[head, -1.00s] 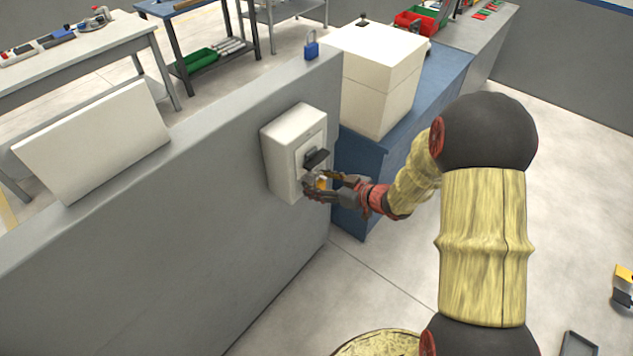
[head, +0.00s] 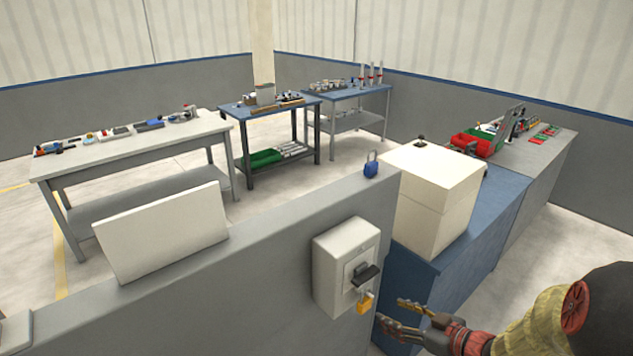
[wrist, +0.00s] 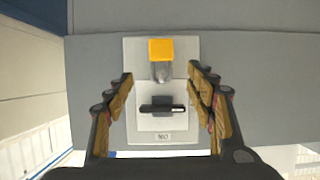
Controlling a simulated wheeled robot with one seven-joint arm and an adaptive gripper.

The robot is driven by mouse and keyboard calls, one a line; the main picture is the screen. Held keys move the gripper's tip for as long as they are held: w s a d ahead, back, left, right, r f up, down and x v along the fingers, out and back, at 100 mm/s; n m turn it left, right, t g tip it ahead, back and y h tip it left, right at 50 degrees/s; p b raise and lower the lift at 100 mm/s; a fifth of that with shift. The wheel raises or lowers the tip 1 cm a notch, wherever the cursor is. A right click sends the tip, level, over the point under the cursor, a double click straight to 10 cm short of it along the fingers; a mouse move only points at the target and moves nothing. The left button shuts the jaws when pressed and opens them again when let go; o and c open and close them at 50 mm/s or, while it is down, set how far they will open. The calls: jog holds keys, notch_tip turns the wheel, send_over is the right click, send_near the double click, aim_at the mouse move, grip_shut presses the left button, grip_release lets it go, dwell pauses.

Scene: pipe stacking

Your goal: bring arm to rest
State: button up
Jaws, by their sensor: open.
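My gripper (head: 389,312) is open and empty, just right of a white switch box (head: 328,262) on the grey low wall. In the wrist view my gripper (wrist: 160,95) has its fingers spread wide, with the box (wrist: 132,70) ahead between them. A yellow padlock (head: 365,302) hangs at the box's black handle (head: 363,274). The padlock (wrist: 161,48) and the handle (wrist: 160,108) also show in the wrist view. The fingers are apart from the padlock. My forearm runs off at the lower right of the head view.
A blue padlock (head: 371,165) and a white panel (head: 160,232) are on the wall top (head: 290,222). A large white box (head: 432,198) stands on a blue cabinet (head: 487,235) behind my gripper. Workbenches stand farther back. Open floor lies at the right.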

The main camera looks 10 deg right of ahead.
jog(key=s+d+f+m+g+h, duration=0.25)
jog(key=d+f+h, duration=0.45)
jog(key=d, duration=0.5)
jog(key=s+d+r+m+g+h, duration=0.4)
jog(key=s+d+r+m, duration=0.15)
jog(key=s, duration=0.35)
jog(key=s+a+r+y, duration=0.1)
jog(key=s+a+r, duration=0.2)
jog(key=a+r, duration=0.3)
jog(key=s+a+r+y, duration=0.1)
jog(key=s+a+r, duration=0.3)
jog(key=a, duration=0.6)
jog(key=s+a+r+n+y, duration=0.1)
jog(key=s+a+r, duration=0.2)
jog(key=a+r, duration=0.5)
jog(key=shift+s+a+r+t+y, duration=0.3)
jog(key=shift+s+a+r+t, duration=0.05)
jog(key=shift+s+r+t, duration=0.1)
jog(key=shift+c, duration=0.7)
